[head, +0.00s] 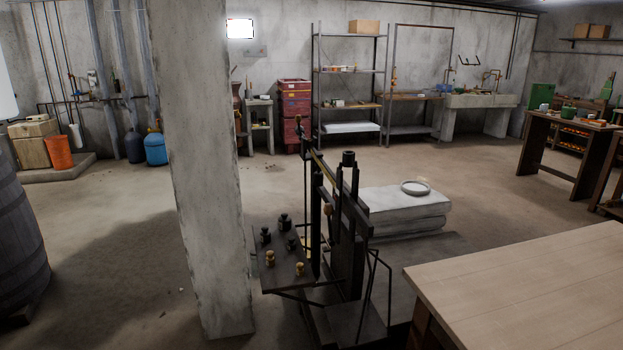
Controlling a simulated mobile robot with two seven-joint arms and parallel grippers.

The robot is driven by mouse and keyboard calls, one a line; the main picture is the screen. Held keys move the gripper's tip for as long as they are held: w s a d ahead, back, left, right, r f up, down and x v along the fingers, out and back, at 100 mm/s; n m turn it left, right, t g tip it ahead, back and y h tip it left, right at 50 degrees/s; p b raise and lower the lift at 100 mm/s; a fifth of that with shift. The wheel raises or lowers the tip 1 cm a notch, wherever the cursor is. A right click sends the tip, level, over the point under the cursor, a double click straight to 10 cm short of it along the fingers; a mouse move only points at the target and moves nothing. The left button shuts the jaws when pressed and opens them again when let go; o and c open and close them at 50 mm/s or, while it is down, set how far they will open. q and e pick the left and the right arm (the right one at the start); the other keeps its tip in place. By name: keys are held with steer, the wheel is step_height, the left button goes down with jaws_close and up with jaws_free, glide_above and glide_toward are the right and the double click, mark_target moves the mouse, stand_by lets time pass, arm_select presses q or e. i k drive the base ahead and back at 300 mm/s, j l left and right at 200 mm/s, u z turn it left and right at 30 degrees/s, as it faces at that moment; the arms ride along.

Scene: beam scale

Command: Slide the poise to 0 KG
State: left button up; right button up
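The dark metal beam scale (346,235) stands on the floor in the middle of the head view. Its beam, with a brass-coloured strip (322,166), runs near the top and is seen almost end-on. A small brass-coloured piece (328,209) sits lower on the frame. I cannot tell which part is the poise, and the scale marks are too small to read. A side shelf (278,279) on the scale holds several dark and brass weights. Neither of my grippers is in view.
A concrete pillar (198,180) stands just left of the scale. A wooden table (530,290) fills the lower right. White stacked sacks or slabs with a round ring (415,187) on top lie behind the scale. A barrel (18,240) is at the left edge. Open floor lies between pillar and barrel.

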mark_target(318, 177)
steer(key=i+j, duration=0.25)
steer(key=j, duration=0.15)
steer(key=i+j+z, duration=0.1)
steer(key=i+j, duration=0.15)
steer(key=j, duration=0.15)
steer(key=i+j, duration=0.2)
steer(key=j, duration=0.2)
steer(key=i+j, duration=0.25)
steer(key=j, duration=0.15)
steer(key=i+j+z, duration=0.1)
steer(key=i+j, duration=0.15)
steer(key=j, duration=0.15)
